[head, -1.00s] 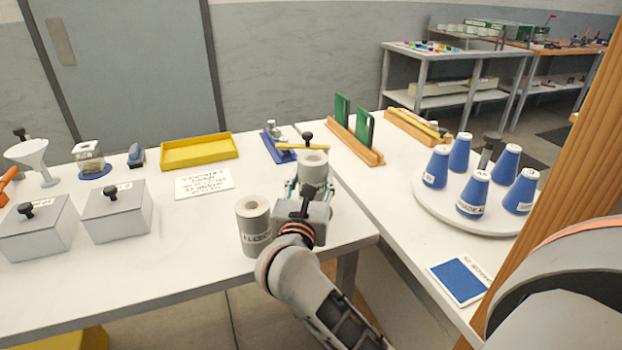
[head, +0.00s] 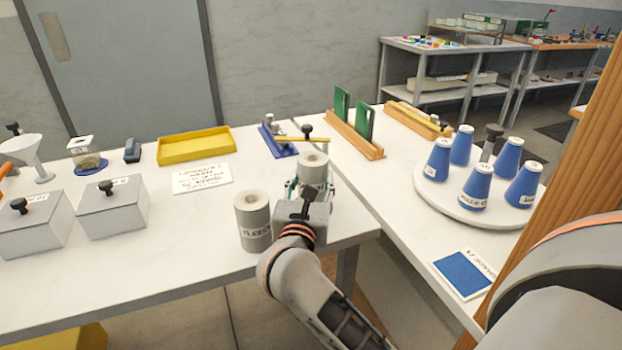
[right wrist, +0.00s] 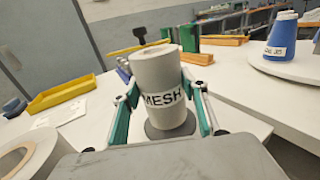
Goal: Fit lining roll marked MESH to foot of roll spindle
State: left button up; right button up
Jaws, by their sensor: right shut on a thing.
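The grey lining roll (head: 314,170) is upright in my right gripper (right wrist: 166,118), whose green fingers are shut on its two sides. In the right wrist view its label reads MESH (right wrist: 165,98). A dark grey round disc (right wrist: 171,132) shows under the roll's lower end; I cannot tell whether the roll touches it. A post with a black knob (head: 306,131) shows just behind the roll, also in the right wrist view (right wrist: 139,33). I cannot make out the spindle for certain. A second grey roll, marked FLEECE (head: 254,222), stands left of my gripper.
A blue-based tool (head: 277,144) and yellow tray (head: 197,145) are behind. Green cards stand in a wooden rack (head: 356,141). Blue cones stand on a white turntable (head: 432,193) at right. Lidded boxes (head: 112,210) are at left. The table between boxes and FLEECE roll is clear.

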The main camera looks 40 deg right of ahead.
pick_arm(q)
jog(key=shift+f, duration=0.15)
pick_arm(e)
jog(key=shift+f, duration=0.4)
pick_arm(q)
jog(key=shift+w+d+b, duration=0.1)
jog(key=shift+w+b, duration=0.05)
jog(key=shift+b, duration=0.3)
pick_arm(e)
jog(key=shift+a+f, duration=0.15)
jog(key=shift+f, duration=0.2)
